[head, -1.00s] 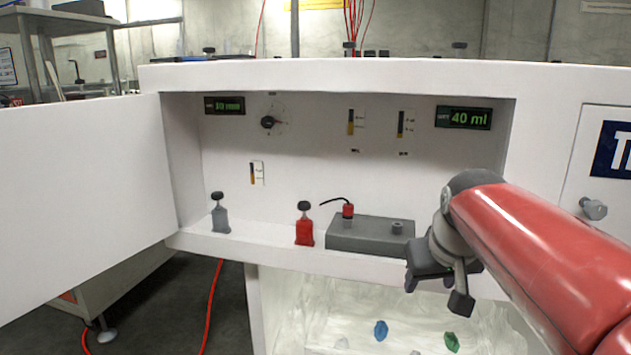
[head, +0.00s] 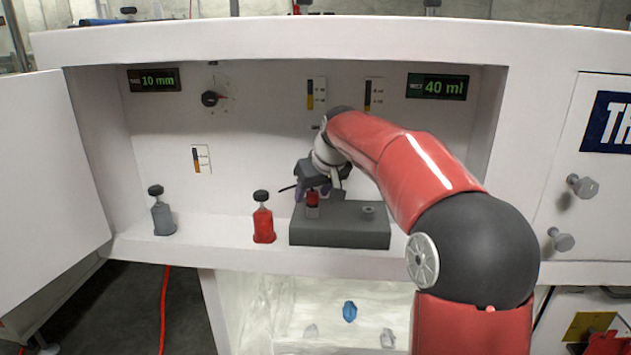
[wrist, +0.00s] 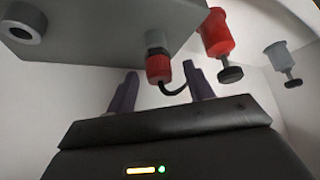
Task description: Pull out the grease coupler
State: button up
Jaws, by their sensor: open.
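The grease coupler (head: 312,199) is a small red plug with a grey collar and a thin black hose. It stands upright in the left part of the grey block (head: 335,234) on the cabinet ledge. In the wrist view the coupler (wrist: 158,66) shows between the two purple-grey fingers, its collar at the block. My gripper (head: 313,193) is open, with one finger on each side of the coupler. Gaps show between both fingers and the coupler in the wrist view (wrist: 160,72). In the head view my wrist hides most of the hose.
An empty grey socket (head: 368,212) is on the block's right part. A red bottle (head: 263,222) with a black knob stands just left of the block, and a grey bottle (head: 162,216) farther left. The open door (head: 45,165) bounds the left. The back wall has gauges and displays.

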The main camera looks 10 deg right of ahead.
jog(key=shift+x, duration=1.4)
jog(key=shift+c, duration=0.4)
jog(key=c, duration=1)
